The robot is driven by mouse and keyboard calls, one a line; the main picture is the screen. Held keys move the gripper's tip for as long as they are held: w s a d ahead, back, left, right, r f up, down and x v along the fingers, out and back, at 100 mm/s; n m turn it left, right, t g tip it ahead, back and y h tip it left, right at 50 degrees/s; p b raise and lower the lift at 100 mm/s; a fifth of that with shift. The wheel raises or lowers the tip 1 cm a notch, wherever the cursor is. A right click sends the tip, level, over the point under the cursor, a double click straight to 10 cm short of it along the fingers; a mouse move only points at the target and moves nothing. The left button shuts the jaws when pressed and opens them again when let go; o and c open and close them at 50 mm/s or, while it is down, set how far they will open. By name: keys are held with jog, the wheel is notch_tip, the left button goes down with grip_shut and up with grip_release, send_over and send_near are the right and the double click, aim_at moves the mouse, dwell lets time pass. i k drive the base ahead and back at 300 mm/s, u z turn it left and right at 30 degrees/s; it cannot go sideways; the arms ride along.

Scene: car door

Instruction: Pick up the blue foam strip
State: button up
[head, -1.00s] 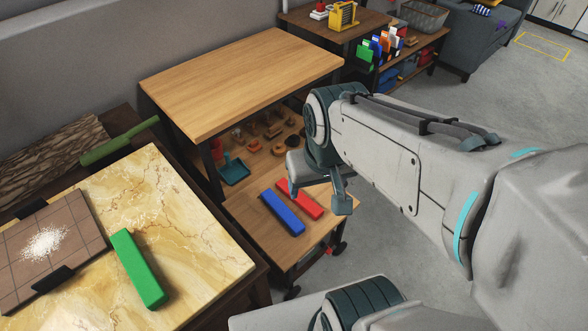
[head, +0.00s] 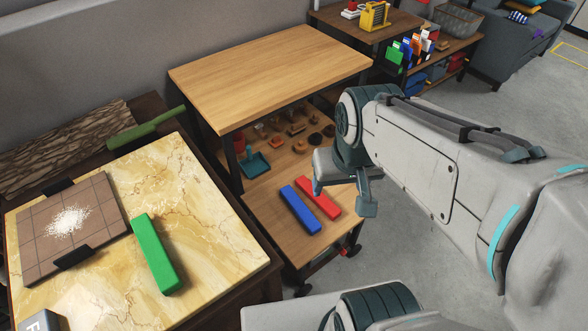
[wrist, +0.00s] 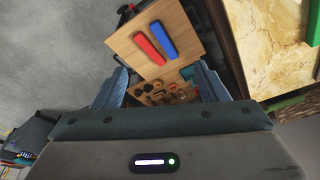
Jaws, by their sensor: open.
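The blue foam strip (head: 299,209) lies flat on the low wooden shelf board (head: 268,225), beside a red strip (head: 318,197) and roughly parallel to it. In the wrist view the blue strip (wrist: 164,40) lies beyond my fingertips, to the right of the red strip (wrist: 149,49). My gripper (head: 342,198) is open and empty, above and to the right of the strips in the head view. In the wrist view its two fingers (wrist: 160,82) stand wide apart, and neither touches a strip.
A higher wooden tabletop (head: 270,75) stands behind the low board. A marble-topped table (head: 205,235) with a green strip (head: 156,254) and a brown tile board (head: 72,224) is at the left. Small items and a teal tray (head: 255,164) sit under the tabletop.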

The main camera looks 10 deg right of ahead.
aim_at(304, 215)
jog(key=u, duration=1.95)
jog(key=k, duration=1.1)
jog(key=z, duration=1.05)
jog(key=i, duration=1)
jog(key=u, duration=0.05)
